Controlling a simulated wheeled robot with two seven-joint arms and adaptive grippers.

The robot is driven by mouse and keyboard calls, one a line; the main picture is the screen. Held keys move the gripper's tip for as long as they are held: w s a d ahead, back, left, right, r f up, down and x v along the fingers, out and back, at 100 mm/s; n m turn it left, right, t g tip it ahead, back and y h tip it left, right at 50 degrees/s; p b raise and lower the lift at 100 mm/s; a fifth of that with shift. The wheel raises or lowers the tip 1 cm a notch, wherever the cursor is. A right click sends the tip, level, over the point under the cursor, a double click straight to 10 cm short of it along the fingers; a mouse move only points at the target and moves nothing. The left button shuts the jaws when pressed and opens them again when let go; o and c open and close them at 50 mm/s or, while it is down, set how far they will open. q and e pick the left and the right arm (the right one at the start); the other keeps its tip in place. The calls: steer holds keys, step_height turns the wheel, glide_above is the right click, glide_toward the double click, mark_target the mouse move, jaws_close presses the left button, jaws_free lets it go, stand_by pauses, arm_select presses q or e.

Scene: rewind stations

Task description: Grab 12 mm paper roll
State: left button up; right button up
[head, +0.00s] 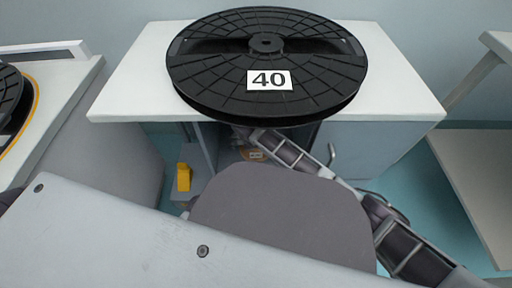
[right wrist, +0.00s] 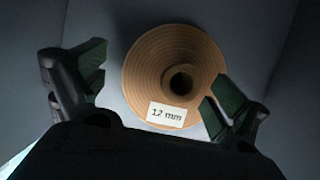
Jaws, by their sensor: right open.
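The 12 mm paper roll (right wrist: 150,72) is a brown disc of wound paper with a dark hollow core and a white label reading "12 mm". In the right wrist view it faces the camera, between the two fingers of my right gripper (right wrist: 155,85). The gripper is open, with one finger left of the roll and the other over or beside its lower right edge. I cannot tell whether they touch. In the head view a small part of the roll (head: 257,154) shows low under the white table, partly hidden by my right arm. My left gripper is not in view.
A large black reel (head: 265,105) labelled 40 lies on the white table (head: 125,95), overhanging its front edge. Grey cabinet panels (head: 360,150) stand below it. A yellow object (head: 183,177) is under the table at left. Other tables stand at the left and right edges.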

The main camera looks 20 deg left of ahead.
steer(key=shift+s, duration=0.1)
steer(key=c, duration=2)
steer(key=shift+f, duration=0.1)
steer(key=shift+d, duration=0.1)
